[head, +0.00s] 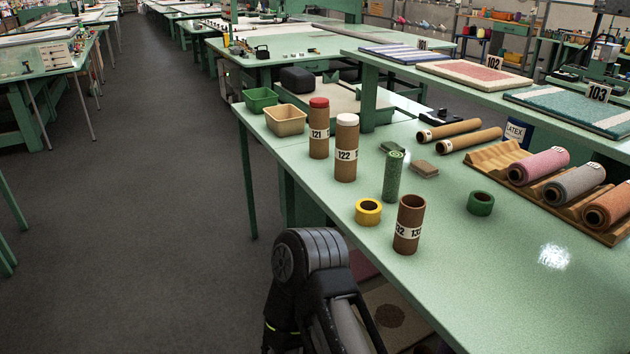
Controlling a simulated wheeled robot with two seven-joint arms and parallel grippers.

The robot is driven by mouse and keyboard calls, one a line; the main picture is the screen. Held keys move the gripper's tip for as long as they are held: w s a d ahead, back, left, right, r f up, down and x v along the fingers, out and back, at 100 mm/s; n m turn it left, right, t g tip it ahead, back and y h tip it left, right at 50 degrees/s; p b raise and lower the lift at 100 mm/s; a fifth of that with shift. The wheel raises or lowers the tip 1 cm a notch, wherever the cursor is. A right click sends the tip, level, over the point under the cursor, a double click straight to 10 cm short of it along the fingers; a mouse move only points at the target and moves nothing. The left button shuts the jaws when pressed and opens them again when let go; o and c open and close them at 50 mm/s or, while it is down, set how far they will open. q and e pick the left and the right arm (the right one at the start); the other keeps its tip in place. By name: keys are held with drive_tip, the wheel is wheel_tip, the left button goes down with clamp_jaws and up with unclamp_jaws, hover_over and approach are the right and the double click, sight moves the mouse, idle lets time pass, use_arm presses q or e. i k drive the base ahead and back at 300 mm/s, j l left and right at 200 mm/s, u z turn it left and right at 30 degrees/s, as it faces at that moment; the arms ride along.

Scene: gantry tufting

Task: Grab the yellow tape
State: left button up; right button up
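The yellow tape (368,212) is a short roll with a dark open centre. It rests on the green tabletop (455,260) near the table's left edge. It stands just left of a brown tube (409,224) marked 132, with a narrow gap between them. A dark part of my own arm shows at the bottom centre, below and left of the tape and outside the table edge. I see no fingertips of either gripper, and nothing touches the tape.
A green tube (392,177) stands behind the tape. A green tape roll (480,203) lies to the right. Tubes 121 (319,130) and 122 (346,150) stand farther back. A wooden rack (497,156) holds rolls at the right. The front tabletop is clear.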

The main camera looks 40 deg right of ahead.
sight(368, 211)
drive_tip(key=i, duration=1.85)
drive_tip(key=z, duration=4.05)
